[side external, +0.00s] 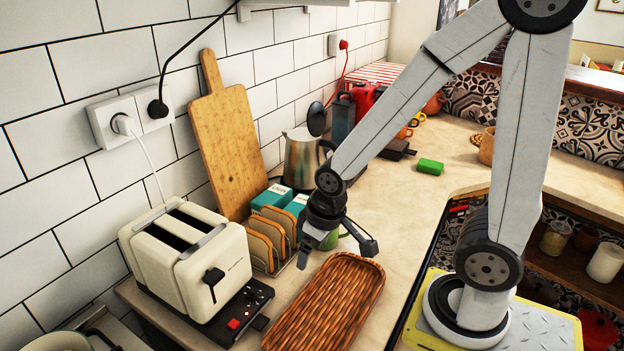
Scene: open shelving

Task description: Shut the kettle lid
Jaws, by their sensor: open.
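The kettle (300,160) is a silver metal jug on the counter near the tiled wall, past the toast rack. Its lid (317,119) is a dark round disc that stands raised, tilted up above the kettle's top. Its hinge is too small to make out. My arm passes in front of the kettle's right side and hides part of it. My gripper (336,254) is open and empty. It points down on the near side of the kettle, above the far end of the wicker tray and well apart from the lid.
A cream toaster (190,260), a toast rack (268,240) and teal boxes (272,197) stand along the wall. A wicker tray (325,305) lies in front. A green mug (330,240) is partly hidden behind my gripper. A green block (430,166) lies on clear counter farther right.

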